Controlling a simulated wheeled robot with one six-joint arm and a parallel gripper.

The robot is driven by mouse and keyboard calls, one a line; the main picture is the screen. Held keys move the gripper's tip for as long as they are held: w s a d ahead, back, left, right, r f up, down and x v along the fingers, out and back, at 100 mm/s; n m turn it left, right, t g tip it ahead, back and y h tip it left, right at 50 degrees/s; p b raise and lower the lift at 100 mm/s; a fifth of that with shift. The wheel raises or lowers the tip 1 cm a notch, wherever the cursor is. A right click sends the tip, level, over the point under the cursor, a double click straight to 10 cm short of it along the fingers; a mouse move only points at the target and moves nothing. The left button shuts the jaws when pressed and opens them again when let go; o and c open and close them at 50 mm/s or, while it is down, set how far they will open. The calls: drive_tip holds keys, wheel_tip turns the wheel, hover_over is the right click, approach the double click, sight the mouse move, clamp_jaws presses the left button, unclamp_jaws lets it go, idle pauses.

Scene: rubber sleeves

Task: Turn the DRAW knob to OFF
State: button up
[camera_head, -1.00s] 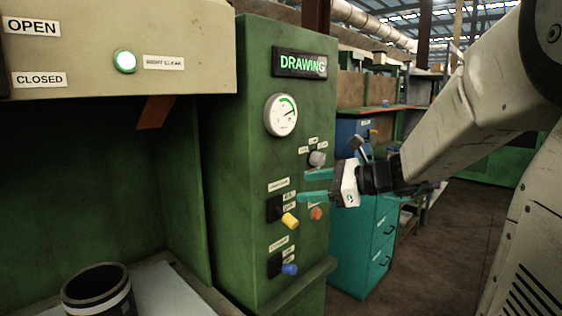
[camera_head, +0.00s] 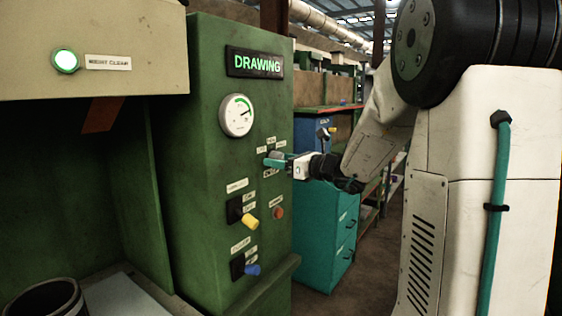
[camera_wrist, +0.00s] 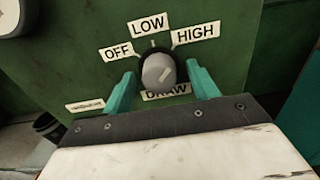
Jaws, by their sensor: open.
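The DRAW knob (camera_wrist: 158,73) is a grey round knob on the green panel, with OFF (camera_wrist: 117,51), LOW (camera_wrist: 148,26) and HIGH (camera_wrist: 197,35) labels around its top. The DRAW label (camera_wrist: 167,91) below it is partly covered. The mark on its face slants toward the upper right. My gripper (camera_wrist: 162,84) has its teal fingers apart, one on each side of the knob, and I cannot tell whether they touch it. In the head view, my gripper (camera_head: 277,160) is at the panel and the knob is largely hidden by the fingers.
The panel (camera_head: 213,165) carries a lit DRAWING sign (camera_head: 254,63), a gauge (camera_head: 236,115), a yellow lever (camera_head: 249,222), a blue lever (camera_head: 252,269) and an orange button (camera_head: 278,212) below the knob. A teal cabinet (camera_head: 318,240) stands behind at right. A dark cylinder (camera_head: 45,298) is at lower left.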

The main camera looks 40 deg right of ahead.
drive_tip(key=c, duration=1)
drive_tip(key=shift+n, duration=0.3)
drive_tip(key=shift+d+n, duration=0.1)
drive_tip(key=shift+n, duration=8.5)
